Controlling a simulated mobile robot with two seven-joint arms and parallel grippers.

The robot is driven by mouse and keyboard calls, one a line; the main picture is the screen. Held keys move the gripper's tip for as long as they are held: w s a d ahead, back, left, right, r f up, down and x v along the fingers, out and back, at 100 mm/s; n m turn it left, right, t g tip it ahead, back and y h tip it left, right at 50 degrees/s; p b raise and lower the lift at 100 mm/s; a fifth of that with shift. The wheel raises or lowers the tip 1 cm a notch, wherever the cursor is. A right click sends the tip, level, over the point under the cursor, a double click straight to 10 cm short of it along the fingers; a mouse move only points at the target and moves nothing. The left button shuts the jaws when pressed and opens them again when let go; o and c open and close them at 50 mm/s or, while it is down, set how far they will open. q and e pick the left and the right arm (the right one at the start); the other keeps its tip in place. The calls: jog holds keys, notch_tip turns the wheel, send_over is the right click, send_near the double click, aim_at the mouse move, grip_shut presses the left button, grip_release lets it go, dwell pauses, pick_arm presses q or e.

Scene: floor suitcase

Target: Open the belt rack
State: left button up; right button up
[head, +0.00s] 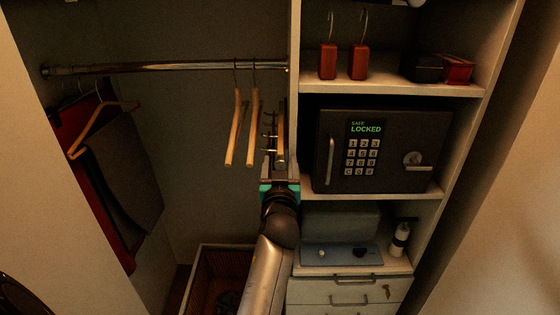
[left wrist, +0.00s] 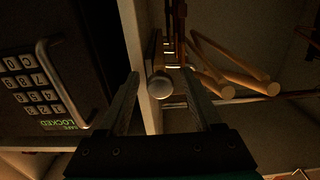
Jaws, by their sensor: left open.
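The belt rack (head: 270,128) is a narrow dark rail with short metal pegs on the left side of the upright partition, seen partly behind my gripper. It also shows in the left wrist view (left wrist: 168,45), with a round pale knob (left wrist: 161,84) at its near end. My left gripper (head: 281,156) is open in front of the rack. In the left wrist view its two fingers (left wrist: 160,76) stand on either side of the knob, with gaps visible; I cannot tell the depth between them. My right gripper is not in view.
Wooden hangers (head: 243,125) hang from the metal rod (head: 170,67) just left of the rack. The partition edge (head: 294,60) and the locked safe (head: 385,150) are close on the right. An open bin (head: 222,250) stands below. Dark clothes (head: 125,175) hang at the far left.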

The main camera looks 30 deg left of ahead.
pick_arm(q)
jog(key=shift+d, duration=0.1)
grip_shut()
dwell(0.4)
jog(key=shift+r, duration=0.1)
dwell(0.8)
